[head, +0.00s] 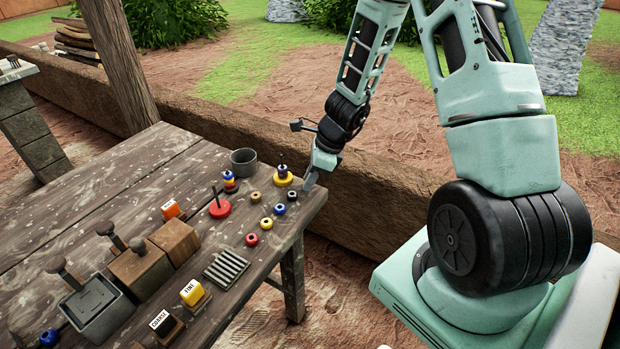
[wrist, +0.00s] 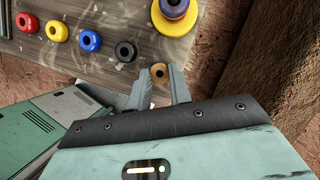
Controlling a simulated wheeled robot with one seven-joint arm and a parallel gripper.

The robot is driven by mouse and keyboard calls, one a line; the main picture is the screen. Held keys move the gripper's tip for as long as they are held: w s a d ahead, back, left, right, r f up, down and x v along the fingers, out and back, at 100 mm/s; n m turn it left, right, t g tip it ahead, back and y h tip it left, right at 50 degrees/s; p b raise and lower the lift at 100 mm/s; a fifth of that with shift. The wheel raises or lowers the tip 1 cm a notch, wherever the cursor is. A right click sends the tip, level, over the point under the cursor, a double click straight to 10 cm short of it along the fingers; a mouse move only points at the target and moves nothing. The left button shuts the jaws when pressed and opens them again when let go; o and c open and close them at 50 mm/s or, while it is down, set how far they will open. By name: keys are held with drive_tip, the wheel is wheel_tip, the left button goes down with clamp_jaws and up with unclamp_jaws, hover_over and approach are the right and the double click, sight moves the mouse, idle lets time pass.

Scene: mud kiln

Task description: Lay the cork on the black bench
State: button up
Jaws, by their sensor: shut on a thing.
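My gripper (wrist: 160,78) is shut on a small tan round piece with a dark centre, which looks like the cork (wrist: 158,70). It is held between the fingertips by the bench's edge; I cannot tell whether it touches the wood. In the head view my gripper (head: 310,183) is at the right corner of a dark, weathered wooden bench (head: 110,195), and the held piece is hidden. This bench looks brown-grey rather than plain black. Part of it also shows in the wrist view (wrist: 75,13).
A row of rings lies beside my gripper, the black ring (head: 292,195) nearest. A yellow-based peg (head: 284,179) stands close by. A grey cup (head: 244,162), red peg (head: 220,208), slotted rack (head: 226,269) and wooden blocks (head: 140,268) are further left. The bench's far left is bare.

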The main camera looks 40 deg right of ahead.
drive_tip(key=shift+f, duration=0.2)
drive_tip(key=o, duration=0.8)
drive_tip(key=shift+r, duration=0.15)
